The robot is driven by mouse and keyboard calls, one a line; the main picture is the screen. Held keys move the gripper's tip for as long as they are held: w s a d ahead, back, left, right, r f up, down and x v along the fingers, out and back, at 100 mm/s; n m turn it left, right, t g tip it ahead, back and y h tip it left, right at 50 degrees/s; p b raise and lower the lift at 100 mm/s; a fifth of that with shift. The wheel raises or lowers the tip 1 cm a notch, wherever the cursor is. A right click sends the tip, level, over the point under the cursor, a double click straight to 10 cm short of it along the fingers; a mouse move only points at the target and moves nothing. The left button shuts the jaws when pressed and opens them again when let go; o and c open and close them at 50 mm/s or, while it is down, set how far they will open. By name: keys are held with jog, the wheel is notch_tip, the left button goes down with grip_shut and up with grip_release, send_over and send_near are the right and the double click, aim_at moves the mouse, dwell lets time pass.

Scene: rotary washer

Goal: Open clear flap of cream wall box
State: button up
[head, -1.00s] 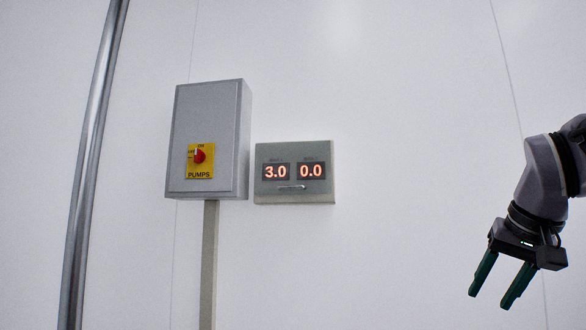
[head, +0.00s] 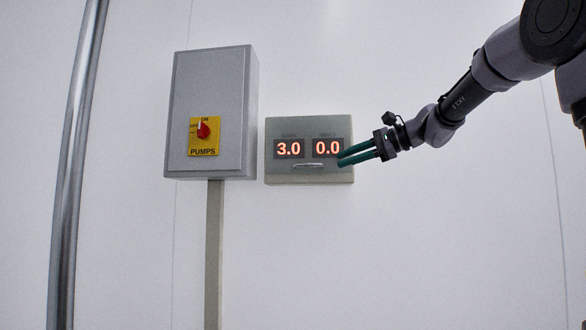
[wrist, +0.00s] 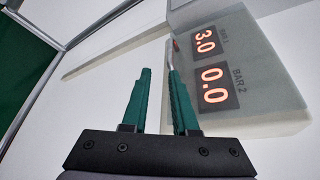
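The cream wall box (head: 341,174) hangs on the white wall, with two red displays reading 3.0 and 0.0 behind its front. Its clear flap (head: 308,139) looks shut, and a thin pale handle (head: 308,165) runs along its lower part. My gripper (head: 340,159) comes from the right, its green fingers pointing left across the box's right part, near the 0.0 display. In the wrist view, the fingers (wrist: 157,72) are apart with nothing visibly held. The right fingertip appears near the handle; contact cannot be told. The box (wrist: 262,95) lies to the right there.
A grey box (head: 232,110) with a red PUMPS switch (head: 203,130) is close on the left, above a vertical conduit (head: 214,250). A metal pole (head: 75,165) stands farther left. The wall below the cream box is clear.

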aim_at(308, 165)
jog(key=x, duration=0.4)
jog(key=r+x, duration=0.1)
jog(key=x, duration=0.3)
jog(key=w+x, duration=0.1)
jog(key=x, duration=0.3)
jog(key=shift+r, duration=0.35)
grip_shut()
dwell(0.9)
